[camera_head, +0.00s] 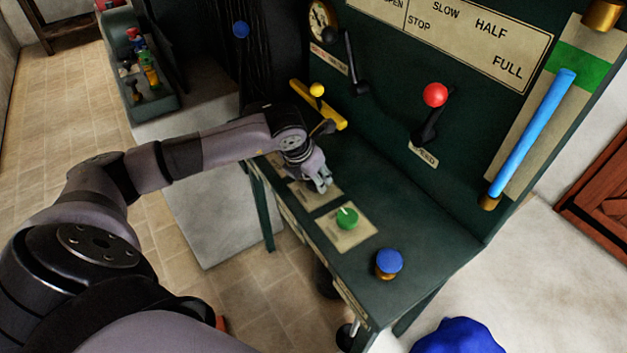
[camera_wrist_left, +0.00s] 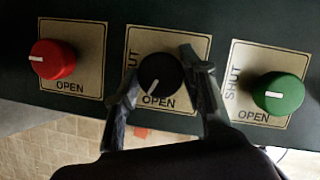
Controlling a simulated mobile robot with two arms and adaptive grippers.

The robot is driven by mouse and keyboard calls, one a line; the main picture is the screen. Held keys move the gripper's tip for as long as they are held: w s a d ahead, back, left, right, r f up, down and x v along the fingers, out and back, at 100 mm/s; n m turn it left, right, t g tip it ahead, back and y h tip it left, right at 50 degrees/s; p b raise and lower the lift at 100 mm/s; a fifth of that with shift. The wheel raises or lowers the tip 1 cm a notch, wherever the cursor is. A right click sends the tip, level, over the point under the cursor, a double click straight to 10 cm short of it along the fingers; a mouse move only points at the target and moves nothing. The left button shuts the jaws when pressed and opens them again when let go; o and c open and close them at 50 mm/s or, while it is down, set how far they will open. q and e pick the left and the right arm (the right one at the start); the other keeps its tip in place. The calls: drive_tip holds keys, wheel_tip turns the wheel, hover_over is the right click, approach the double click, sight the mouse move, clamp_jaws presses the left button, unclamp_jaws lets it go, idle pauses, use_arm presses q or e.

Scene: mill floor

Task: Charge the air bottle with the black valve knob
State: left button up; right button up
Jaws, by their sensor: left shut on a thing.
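The black valve knob (camera_wrist_left: 161,74) sits on a cream plate (camera_wrist_left: 137,40) between the red and green knobs in the left wrist view. Its white mark points down and slightly left, toward the word OPEN. My left gripper (camera_wrist_left: 158,88) has one finger on each side of the knob and is shut on it. In the head view my left gripper (camera_head: 320,182) is low over the sloping panel and hides the black knob. My right gripper is in neither view.
A red knob (camera_wrist_left: 53,60) and a green knob (camera_wrist_left: 278,94) flank it; both marks point left. Behind stand a yellow lever (camera_head: 318,104), a red-balled lever (camera_head: 434,95), a gauge (camera_head: 321,20) and a blue tube (camera_head: 533,130). A blue button (camera_head: 389,261) is at the panel's right.

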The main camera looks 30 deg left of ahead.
use_arm(q)
drive_tip(key=shift+d+n+y+b, duration=0.1)
drive_tip(key=shift+n+y+b, duration=0.8)
drive_tip(key=shift+n, duration=0.9)
drive_tip(key=o, duration=1.1)
drive_tip(key=shift+o, duration=0.2)
drive_tip(key=shift+r, duration=0.1)
drive_tip(key=v, duration=1.1)
drive_tip(key=shift+r, duration=0.45)
